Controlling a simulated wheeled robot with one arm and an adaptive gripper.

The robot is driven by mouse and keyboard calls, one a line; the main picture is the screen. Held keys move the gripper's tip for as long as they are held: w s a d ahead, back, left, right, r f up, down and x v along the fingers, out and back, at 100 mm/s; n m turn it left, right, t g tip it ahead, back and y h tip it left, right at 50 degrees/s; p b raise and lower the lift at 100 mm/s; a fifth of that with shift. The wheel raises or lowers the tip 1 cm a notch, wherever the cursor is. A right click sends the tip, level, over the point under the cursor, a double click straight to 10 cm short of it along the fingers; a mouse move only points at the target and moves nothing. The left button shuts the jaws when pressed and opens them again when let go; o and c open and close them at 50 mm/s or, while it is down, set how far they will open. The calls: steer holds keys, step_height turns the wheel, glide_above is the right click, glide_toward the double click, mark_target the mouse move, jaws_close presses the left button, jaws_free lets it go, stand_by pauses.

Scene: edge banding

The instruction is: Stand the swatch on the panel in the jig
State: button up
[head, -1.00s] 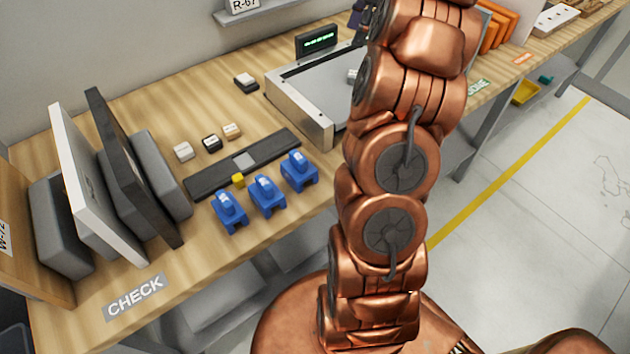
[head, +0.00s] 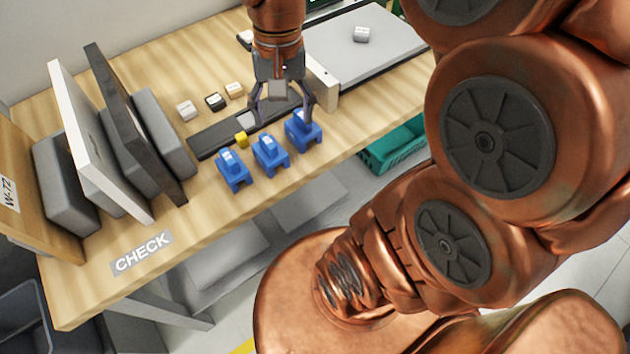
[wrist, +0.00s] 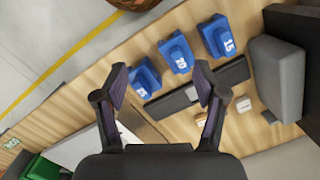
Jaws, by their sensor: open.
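My gripper (head: 283,112) is open and points down over the bench, above the right part of a dark flat bar (head: 212,143). In the wrist view its fingers (wrist: 163,85) are spread with nothing held between them. I cannot tell which small block is the swatch.
Several numbered blue blocks (head: 270,155) stand along the bar's front, close to my gripper. Upright white (head: 95,150) and dark (head: 130,130) boards lean between grey blocks (head: 165,135) at left. The bench front by the CHECK label (head: 142,253) is clear.

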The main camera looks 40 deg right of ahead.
steer(key=s+a+f+n, duration=0.1)
steer(key=s+f+n, duration=0.2)
steer(key=s, duration=0.3)
steer(key=s+a+f+n+h, duration=0.1)
steer(key=s+f+n, duration=0.2)
steer(key=s, duration=0.3)
steer(key=shift+a+g, duration=0.3)
steer(key=shift+s, duration=0.1)
stand_by(0.4)
